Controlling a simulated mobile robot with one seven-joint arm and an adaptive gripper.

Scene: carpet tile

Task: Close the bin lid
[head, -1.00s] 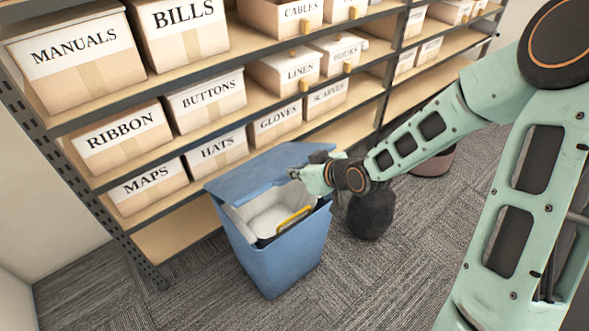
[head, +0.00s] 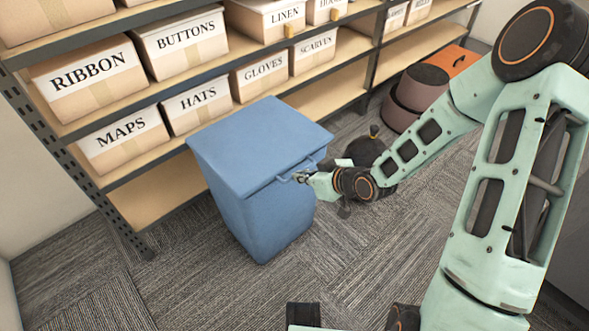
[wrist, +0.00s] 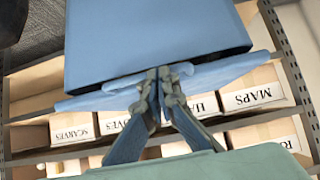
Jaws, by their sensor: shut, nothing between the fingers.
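The blue bin (head: 265,215) stands upright on the carpet in front of the shelf. Its lid (head: 255,145) lies down over the top, and the bin's inside is hidden. My gripper (head: 300,178) is at the lid's front edge on the right, by the thin handle. In the wrist view, my gripper's fingertips (wrist: 161,72) are together at the lid edge, with nothing between them. The bin (wrist: 155,40) fills the upper middle of that view. I cannot tell whether the fingertips touch the lid.
A shelf unit (head: 150,200) with labelled boxes, such as the maps box (head: 122,135), stands close behind the bin. A dark round object (head: 365,150) and a brownish-pink container (head: 420,95) stand to the right. Carpet in front of the bin is clear.

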